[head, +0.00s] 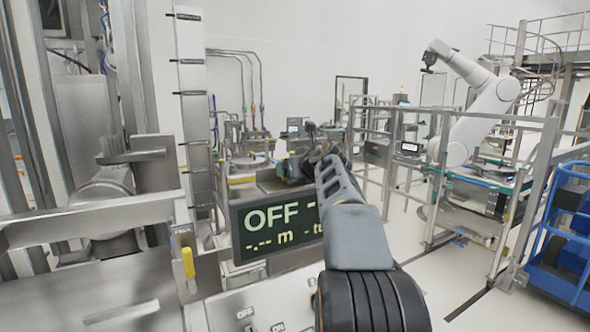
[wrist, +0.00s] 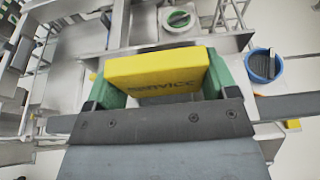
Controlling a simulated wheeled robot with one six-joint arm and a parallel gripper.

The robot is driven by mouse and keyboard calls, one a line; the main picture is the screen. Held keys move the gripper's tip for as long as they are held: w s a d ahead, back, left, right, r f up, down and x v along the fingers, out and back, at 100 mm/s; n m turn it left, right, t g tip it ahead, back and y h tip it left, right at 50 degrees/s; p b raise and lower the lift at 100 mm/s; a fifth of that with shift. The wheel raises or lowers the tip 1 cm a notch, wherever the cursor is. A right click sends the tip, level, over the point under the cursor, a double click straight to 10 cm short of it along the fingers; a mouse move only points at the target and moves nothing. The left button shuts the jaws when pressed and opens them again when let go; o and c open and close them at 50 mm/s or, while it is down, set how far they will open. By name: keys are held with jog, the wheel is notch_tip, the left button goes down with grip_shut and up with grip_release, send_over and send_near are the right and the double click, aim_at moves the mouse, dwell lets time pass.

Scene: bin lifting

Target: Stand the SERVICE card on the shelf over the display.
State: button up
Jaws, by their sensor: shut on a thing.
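The yellow SERVICE card (wrist: 155,68) is between the green-padded fingers of my gripper (wrist: 163,82) in the wrist view, its lettering facing the camera and partly shaded. In the head view my gripper (head: 318,153) is above and behind the right part of the dark display (head: 268,222), which reads OFF. My arm covers the display's right end. A grey ledge (head: 262,186) shows along the top of the display; I take it for the shelf. The card cannot be made out in the head view, so its gap to the shelf cannot be told.
Below the display is a pale panel (head: 245,300) with OFF and ON labels. A yellow handle (head: 187,262) is at its left. The wrist view shows a green knob (wrist: 179,19) and a blue-ringed knob (wrist: 263,66). Metal posts (head: 185,90) stand left of the display.

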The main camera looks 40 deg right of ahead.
jog(key=shift+f, duration=0.15)
jog(key=o, duration=0.8)
jog(key=shift+o, duration=0.2)
jog(key=shift+r, duration=0.2)
jog(key=b+v, duration=0.3)
jog(key=v, duration=0.9)
jog(key=w+a+r+m+t, duration=0.2)
jog(key=w+a+m+t, duration=0.15)
jog(key=a+m, duration=0.2)
jog(key=s+a+f+m+g+h, duration=0.1)
jog(key=s+a+f+m+g, duration=0.15)
jog(key=f+m, duration=0.5)
jog(key=s+a+f+m+g+h, duration=0.2)
jog(key=a+f+m, duration=0.1)
jog(key=f+m, duration=0.4)
jog(key=s+a+f+m+g+h, duration=0.1)
jog(key=s+a+f+m+g, duration=0.15)
jog(key=f+m, duration=0.5)
jog(key=s+a+f+m+g+y, duration=0.6)
jog(key=s+a+f, duration=0.4)
jog(key=f, duration=0.4)
jog(key=shift+s+a+m, duration=0.25)
jog(key=shift+a+m, duration=0.2)
jog(key=shift+a, duration=0.3)
